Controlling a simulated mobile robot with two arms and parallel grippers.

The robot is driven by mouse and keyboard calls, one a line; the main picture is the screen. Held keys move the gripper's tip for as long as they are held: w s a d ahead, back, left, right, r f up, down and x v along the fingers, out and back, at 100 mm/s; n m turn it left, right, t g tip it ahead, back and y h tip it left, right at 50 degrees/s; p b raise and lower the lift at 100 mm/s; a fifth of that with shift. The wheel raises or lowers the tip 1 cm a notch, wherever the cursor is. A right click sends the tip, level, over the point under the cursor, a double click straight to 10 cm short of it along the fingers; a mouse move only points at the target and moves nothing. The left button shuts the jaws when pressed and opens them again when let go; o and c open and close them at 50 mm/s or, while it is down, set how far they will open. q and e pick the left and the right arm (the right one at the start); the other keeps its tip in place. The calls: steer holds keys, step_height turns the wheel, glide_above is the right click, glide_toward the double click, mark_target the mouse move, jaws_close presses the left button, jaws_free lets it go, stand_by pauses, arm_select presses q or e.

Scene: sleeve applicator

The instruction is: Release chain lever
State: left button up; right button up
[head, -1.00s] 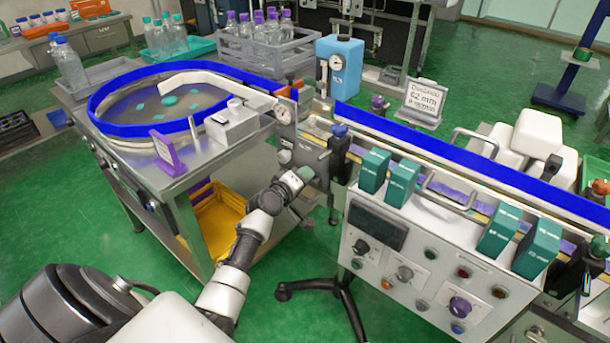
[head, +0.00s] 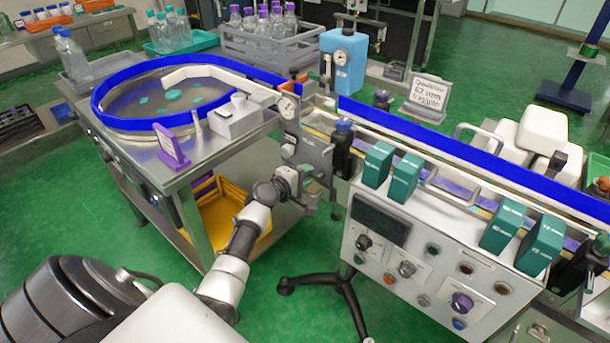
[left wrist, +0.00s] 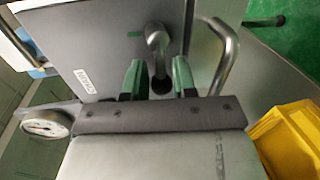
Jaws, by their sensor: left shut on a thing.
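The chain lever (left wrist: 157,42) is a grey rounded handle on the grey panel (left wrist: 100,40), beside a small white label (left wrist: 83,78) in the left wrist view. My left gripper (left wrist: 158,80) has its two green-padded fingers on either side of the lever's lower part and is shut on it. In the head view my left gripper (head: 306,190) is at the grey plate below the dial gauge, at the near end of the conveyor; the lever is too small to make out there. My right gripper is not in view.
A bent metal handle (left wrist: 224,55) stands close to the right of the fingers. A round gauge (left wrist: 45,123) is at the left. The round table with a blue rim (head: 130,130) and the control box (head: 400,265) flank the arm. A yellow bin (head: 222,215) sits below.

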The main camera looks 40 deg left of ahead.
arm_select(q)
steer(key=o, duration=0.6)
steer(key=shift+o, duration=0.2)
steer(key=shift+s, duration=0.1)
steer(key=p+v, duration=0.1)
steer(key=v, duration=0.9)
steer(key=shift+s, duration=0.3)
